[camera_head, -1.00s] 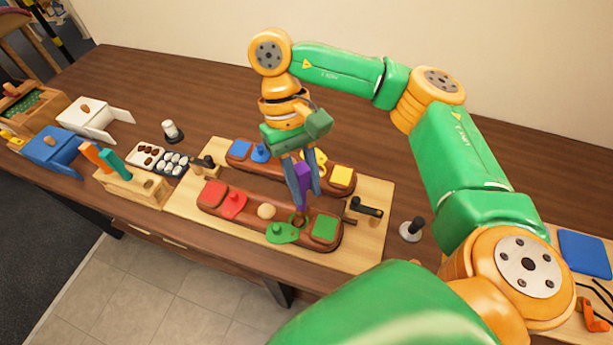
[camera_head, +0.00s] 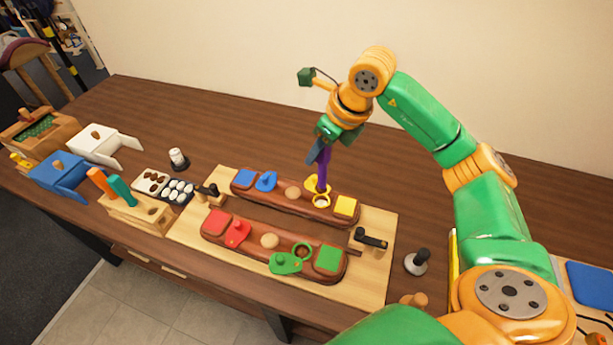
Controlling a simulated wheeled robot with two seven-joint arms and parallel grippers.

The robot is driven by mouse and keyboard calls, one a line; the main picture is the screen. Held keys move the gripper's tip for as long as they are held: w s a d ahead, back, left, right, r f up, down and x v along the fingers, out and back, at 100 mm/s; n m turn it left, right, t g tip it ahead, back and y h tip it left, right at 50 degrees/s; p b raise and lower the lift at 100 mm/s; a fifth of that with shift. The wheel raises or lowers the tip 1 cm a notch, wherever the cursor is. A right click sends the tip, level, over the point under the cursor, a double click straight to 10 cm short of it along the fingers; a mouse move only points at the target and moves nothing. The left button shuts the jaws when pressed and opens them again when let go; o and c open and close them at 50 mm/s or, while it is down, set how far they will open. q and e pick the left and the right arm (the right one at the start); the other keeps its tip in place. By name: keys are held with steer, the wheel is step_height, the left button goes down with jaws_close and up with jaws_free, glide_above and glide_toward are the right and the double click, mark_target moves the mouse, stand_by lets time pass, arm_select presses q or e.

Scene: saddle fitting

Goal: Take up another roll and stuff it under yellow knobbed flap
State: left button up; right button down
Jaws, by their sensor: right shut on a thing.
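The yellow knobbed flap (camera_head: 311,184) is on the far brown saddle piece, left of a yellow square pad (camera_head: 345,206). The gripper partly hides the tool's top. White rolls (camera_head: 178,189) sit in a dark tray, with brown pieces (camera_head: 150,182) in the tray beside it. My left gripper is out of view.
The tool rack (camera_head: 140,216) holds orange and teal tools. Black-handled clamps (camera_head: 371,239) stand at the board's ends.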

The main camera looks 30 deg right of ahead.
steer(key=f+b, duration=0.1)
steer(key=f+m+b, duration=0.1)
steer(key=f+b, duration=0.1)
steer(key=d+f+m+b, duration=0.1)
steer(key=shift+w+f+h, duration=0.25)
steer(key=shift+w+h, duration=0.05)
steer(key=shift+w, duration=0.05)
steer(key=shift+s+f+b, duration=0.1)
steer(key=shift+f+b, duration=1.6)
steer(key=shift+b, duration=0.05)
stand_by(1.3)
step_height(320, 180, up, 8)
steer(key=p, duration=0.7)
